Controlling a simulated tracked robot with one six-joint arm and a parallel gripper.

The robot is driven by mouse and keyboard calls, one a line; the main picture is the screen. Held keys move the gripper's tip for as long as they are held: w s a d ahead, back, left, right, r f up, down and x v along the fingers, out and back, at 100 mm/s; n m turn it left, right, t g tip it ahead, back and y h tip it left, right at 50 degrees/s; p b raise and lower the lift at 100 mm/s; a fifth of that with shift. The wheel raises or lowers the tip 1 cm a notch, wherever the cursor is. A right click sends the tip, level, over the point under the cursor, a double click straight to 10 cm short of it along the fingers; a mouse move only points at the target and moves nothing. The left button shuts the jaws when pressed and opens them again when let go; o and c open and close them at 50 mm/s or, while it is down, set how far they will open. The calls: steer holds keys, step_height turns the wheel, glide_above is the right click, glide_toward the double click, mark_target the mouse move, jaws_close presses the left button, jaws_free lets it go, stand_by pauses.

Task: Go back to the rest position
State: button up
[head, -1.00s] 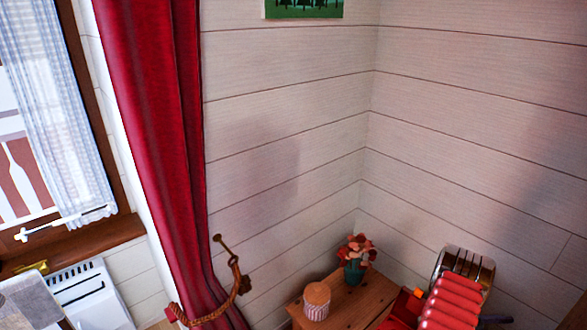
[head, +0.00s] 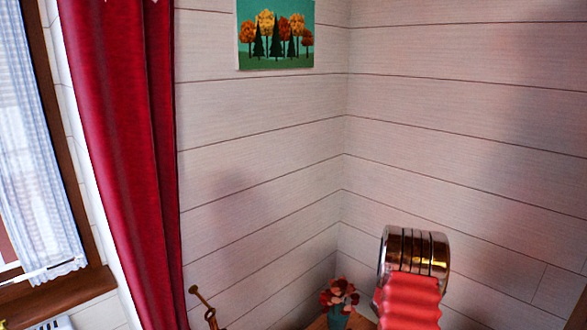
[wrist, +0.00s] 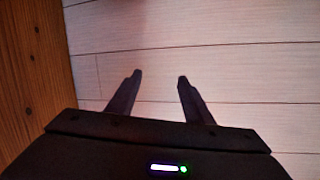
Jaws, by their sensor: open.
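My gripper (wrist: 159,78) shows in the wrist view with its two dark fingers apart and nothing between them. Pale horizontal boards fill the view beyond the fingertips. In the head view my arm's red ribbed sleeve and shiny metal rings stand at the lower right; the gripper's fingers do not show there.
A small wooden table (head: 318,323) stands in the corner at the bottom, with a vase of red flowers (head: 340,297) on it. A red curtain (head: 125,150) and window (head: 40,170) are at left. A tree picture (head: 276,35) hangs on the plank wall.

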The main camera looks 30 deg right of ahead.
steer(key=w+a+r+n+t+y, duration=0.2)
steer(key=w+a+r+n+t, duration=0.15)
steer(key=w+a+r, duration=0.6)
steer(key=w+a+r+n+t+y, duration=0.2)
steer(key=w+a+r, duration=0.2)
steer(key=a, duration=0.5)
steer(key=w+a+r+n+t+y, duration=0.2)
steer(key=w+a+r+y, duration=0.15)
steer(key=a, duration=0.55)
steer(key=w+a+r+n+t+y, duration=0.25)
steer(key=a+r, duration=0.25)
steer(key=a, duration=0.5)
steer(key=s+a+r+n+g+y, duration=0.1)
steer(key=s+a+n, duration=0.15)
steer(key=a, duration=0.45)
steer(key=s+a+r+n+y, duration=0.1)
steer(key=s+a+r+y, duration=0.15)
steer(key=a, duration=0.45)
steer(key=s+a+r+n+g+y, duration=0.1)
steer(key=s+a+n, duration=0.1)
steer(key=s+a, duration=0.3)
steer(key=s+a+f+n+g, duration=0.1)
steer(key=s+a+n, duration=0.1)
steer(key=s+a, duration=0.3)
steer(key=s+a+f+n+g, duration=0.1)
steer(key=s+a, duration=0.4)
steer(key=s, duration=0.8)
steer(key=shift+a+f+n+g, duration=0.15)
steer(key=shift+a+n+g, duration=0.2)
steer(key=shift+n+g, duration=0.25)
